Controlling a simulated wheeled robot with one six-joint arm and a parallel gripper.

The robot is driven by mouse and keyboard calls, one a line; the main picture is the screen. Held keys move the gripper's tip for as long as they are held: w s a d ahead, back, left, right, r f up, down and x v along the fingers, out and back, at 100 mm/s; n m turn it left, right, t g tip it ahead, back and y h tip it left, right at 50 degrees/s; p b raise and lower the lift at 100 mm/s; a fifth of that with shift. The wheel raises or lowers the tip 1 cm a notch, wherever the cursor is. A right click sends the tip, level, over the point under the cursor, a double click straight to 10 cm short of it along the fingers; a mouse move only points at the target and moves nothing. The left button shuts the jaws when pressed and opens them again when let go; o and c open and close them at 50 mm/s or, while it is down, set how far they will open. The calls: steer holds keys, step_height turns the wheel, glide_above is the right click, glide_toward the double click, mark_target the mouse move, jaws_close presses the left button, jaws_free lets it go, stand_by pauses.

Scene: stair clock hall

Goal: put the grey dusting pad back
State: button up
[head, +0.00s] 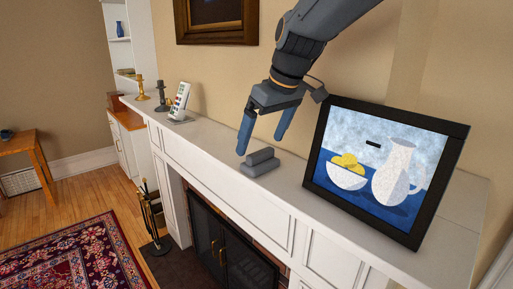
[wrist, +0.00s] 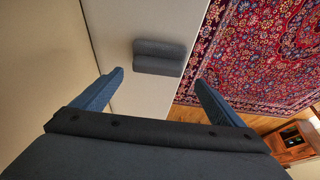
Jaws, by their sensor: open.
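The grey dusting pad (head: 260,162) lies on the white mantel shelf (head: 217,135), left of the framed picture. It has a raised ridge along its top. In the wrist view the pad (wrist: 158,57) lies beyond my fingertips, between their lines and near the shelf's edge. My gripper (head: 262,146) is open and empty, with its two blue fingers pointing down just above and behind the pad. The fingers also show in the wrist view (wrist: 159,76), apart from the pad on either side.
A black-framed picture (head: 314,150) of a jug and bowl leans on the mantel to the right. The shelf between handset and pad is clear. A fireplace screen (head: 225,245) and red rug (head: 80,258) are below.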

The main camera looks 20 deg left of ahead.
steer(key=b+v, duration=0.1)
steer(key=v, duration=0.7)
steer(key=shift+d+b, duration=0.2)
steer(key=shift+b, duration=0.1)
steer(key=shift+w, duration=0.1)
